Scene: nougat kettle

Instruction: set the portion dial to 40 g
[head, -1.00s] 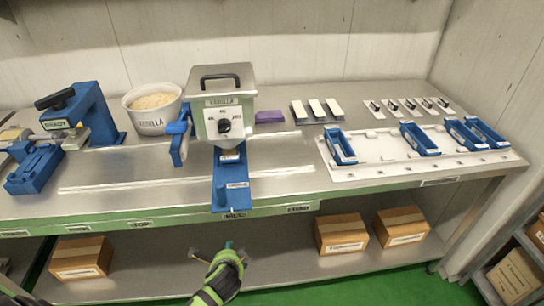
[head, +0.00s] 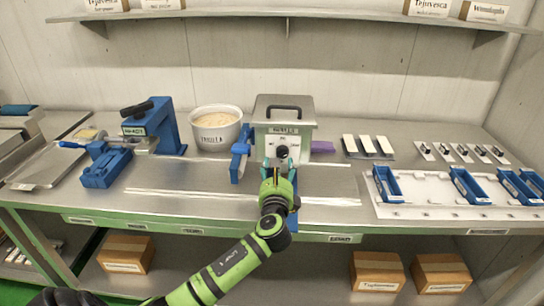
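The portioning machine (head: 306,131), a pale metal box with a black top handle, stands at the middle of the table. Its dark dial (head: 282,151) is on the front face, just above my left gripper. The dial marks are too small and partly hidden, so its setting cannot be read. My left gripper (head: 280,165) is right in front of the machine's face, at or just below the dial. Its fingers are small and partly hidden by its own wrist, so contact and opening cannot be told. My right gripper is not in view.
A blue lever (head: 240,158) is on the machine's left side. A white tub (head: 216,128) and a blue press (head: 151,127) stand further left. A shelf (head: 240,14) runs above.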

